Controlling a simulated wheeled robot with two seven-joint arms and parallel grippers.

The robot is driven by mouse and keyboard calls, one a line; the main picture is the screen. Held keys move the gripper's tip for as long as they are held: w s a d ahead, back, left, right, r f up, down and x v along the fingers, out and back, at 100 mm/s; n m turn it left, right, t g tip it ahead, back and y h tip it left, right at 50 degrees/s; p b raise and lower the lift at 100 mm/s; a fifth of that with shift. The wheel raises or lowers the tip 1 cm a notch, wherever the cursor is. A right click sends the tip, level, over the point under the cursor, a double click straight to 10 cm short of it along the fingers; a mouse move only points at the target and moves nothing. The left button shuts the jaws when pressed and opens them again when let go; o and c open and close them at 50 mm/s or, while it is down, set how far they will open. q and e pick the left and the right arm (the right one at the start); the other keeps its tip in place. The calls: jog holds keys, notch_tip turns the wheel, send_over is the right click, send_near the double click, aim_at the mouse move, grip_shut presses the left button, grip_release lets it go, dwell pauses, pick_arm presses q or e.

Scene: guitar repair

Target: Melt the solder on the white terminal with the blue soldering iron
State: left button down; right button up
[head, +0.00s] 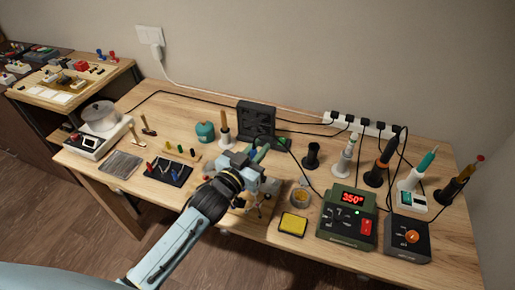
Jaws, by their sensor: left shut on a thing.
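My left gripper (254,166) is near the middle of the table and is shut on a teal-blue handle (262,152), which looks like the blue soldering iron. The gripper and wrist cover most of the iron, and I cannot make out its tip. A black stand (311,156) to the right looks empty. The white terminal cannot be told apart; the work area under the gripper is largely hidden. My right gripper is not in view.
Behind the gripper stands a black fan box (256,120). To the right are a station reading 350 (348,215), a second station (408,238), a yellow sponge (293,224) and several upright irons. Cables run along the back. A black tray (168,171) lies to the left.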

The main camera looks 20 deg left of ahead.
pick_arm(q)
jog(key=shift+p, duration=0.3)
dwell(0.8)
notch_tip(320, 180, up, 7)
jog(key=p, duration=0.7)
dwell(0.4)
jog(key=a+r+p, duration=0.2)
jog(key=a+p, duration=0.1)
jog(key=a, duration=0.5)
dwell(0.3)
dwell(0.4)
